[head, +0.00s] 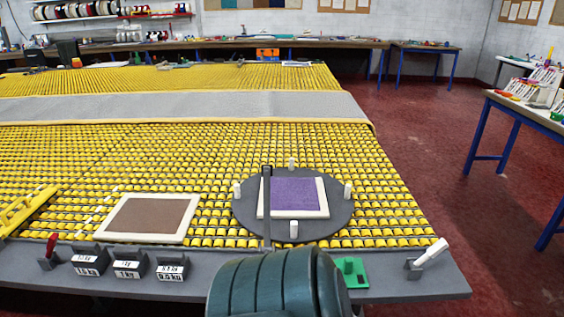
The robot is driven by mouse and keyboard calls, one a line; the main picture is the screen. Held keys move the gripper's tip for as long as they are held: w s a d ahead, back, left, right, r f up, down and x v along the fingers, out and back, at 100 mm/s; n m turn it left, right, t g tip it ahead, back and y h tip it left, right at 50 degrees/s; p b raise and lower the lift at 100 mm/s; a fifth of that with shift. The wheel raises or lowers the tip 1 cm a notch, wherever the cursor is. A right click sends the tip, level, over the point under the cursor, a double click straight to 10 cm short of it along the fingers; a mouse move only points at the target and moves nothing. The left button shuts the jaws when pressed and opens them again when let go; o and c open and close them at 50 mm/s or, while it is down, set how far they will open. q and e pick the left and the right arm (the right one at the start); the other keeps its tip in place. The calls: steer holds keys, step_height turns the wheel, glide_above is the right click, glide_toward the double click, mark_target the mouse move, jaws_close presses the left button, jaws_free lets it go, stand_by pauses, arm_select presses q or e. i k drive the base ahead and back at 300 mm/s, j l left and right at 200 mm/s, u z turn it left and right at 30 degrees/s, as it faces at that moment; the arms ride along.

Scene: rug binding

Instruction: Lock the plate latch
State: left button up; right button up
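A round dark grey plate (341,214) sits on the yellow roller table, with several white pegs around it. A purple square in a cream frame (323,205) lies on it. A white-handled lever (431,253) on a grey base stands at the right of the front ledge, its handle tilted up to the right. A red-handled lever (51,243) stands roughly upright at the ledge's left. I cannot tell which lever is the plate latch. My teal arm link covers the front middle of the ledge. Neither of my grippers shows.
A thin dark upright bar (266,225) stands before the plate's left side. A brown framed square (149,216) lies left of it. Several labelled dark weights (129,264) and a green block (351,272) sit on the ledge.

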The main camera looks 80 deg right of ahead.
mark_target(441, 245)
steer(key=z, duration=3.8)
